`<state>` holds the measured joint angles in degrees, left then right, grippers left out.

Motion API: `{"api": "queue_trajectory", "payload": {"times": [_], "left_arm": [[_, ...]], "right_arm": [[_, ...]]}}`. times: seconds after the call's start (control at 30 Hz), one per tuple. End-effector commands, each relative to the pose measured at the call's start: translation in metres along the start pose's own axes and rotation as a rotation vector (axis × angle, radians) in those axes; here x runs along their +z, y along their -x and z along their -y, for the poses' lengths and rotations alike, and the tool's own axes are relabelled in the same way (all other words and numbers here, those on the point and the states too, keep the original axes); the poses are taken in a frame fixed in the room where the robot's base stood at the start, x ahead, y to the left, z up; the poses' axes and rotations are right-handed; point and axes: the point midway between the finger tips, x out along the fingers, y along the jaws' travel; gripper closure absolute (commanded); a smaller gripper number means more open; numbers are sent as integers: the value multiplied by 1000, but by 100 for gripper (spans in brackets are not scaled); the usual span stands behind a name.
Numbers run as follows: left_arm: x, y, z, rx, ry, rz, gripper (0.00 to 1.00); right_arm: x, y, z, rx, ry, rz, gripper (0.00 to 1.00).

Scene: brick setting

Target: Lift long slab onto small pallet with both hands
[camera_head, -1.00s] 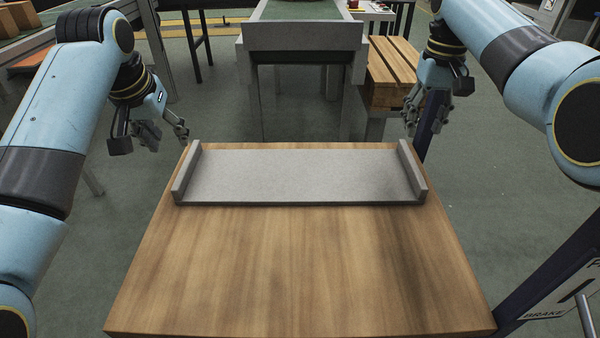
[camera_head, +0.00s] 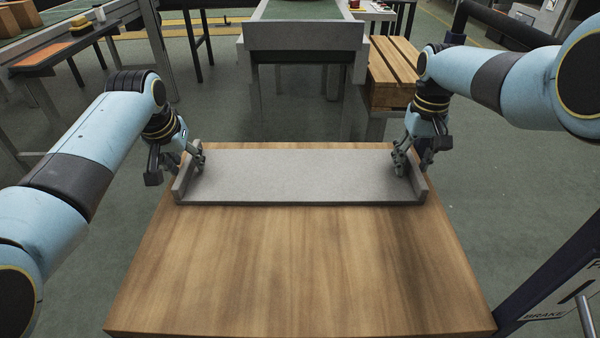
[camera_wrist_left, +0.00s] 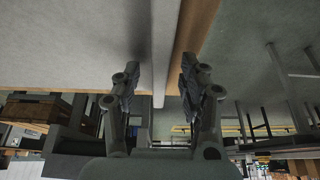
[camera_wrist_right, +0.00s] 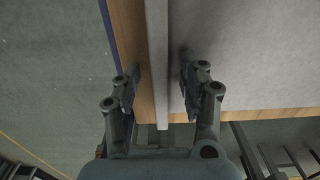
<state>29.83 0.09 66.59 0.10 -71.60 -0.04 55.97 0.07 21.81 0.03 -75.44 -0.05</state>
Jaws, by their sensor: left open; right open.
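The long grey slab (camera_head: 300,176) lies flat on a wooden table (camera_head: 300,265), along its far edge, with a raised lip at each short end. My left gripper (camera_head: 188,163) is open at the left lip. In the left wrist view its fingers (camera_wrist_left: 157,85) stand on either side of that lip (camera_wrist_left: 164,50). My right gripper (camera_head: 410,163) is open at the right lip. In the right wrist view its fingers (camera_wrist_right: 162,80) stand on either side of that lip (camera_wrist_right: 157,60). I cannot tell whether any finger touches the slab. I cannot make out the small pallet for certain.
A wooden slatted stack (camera_head: 393,72) stands behind the table to the right. A grey conveyor end (camera_head: 304,42) stands behind the table in the middle. The near part of the tabletop is bare.

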Motion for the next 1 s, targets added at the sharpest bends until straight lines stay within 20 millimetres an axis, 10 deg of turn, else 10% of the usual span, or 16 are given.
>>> {"api": "queue_trajectory", "payload": {"times": [0.43, 1.0], "left_arm": [[0, 0, 0, 0, 0, 0, 100], [-3, 2, 0, 0, 0, -5, 100]], "right_arm": [[0, 0, 0, 0, 0, 0, 100], [-2, 3, 0, 0, 0, -4, 100]]}}
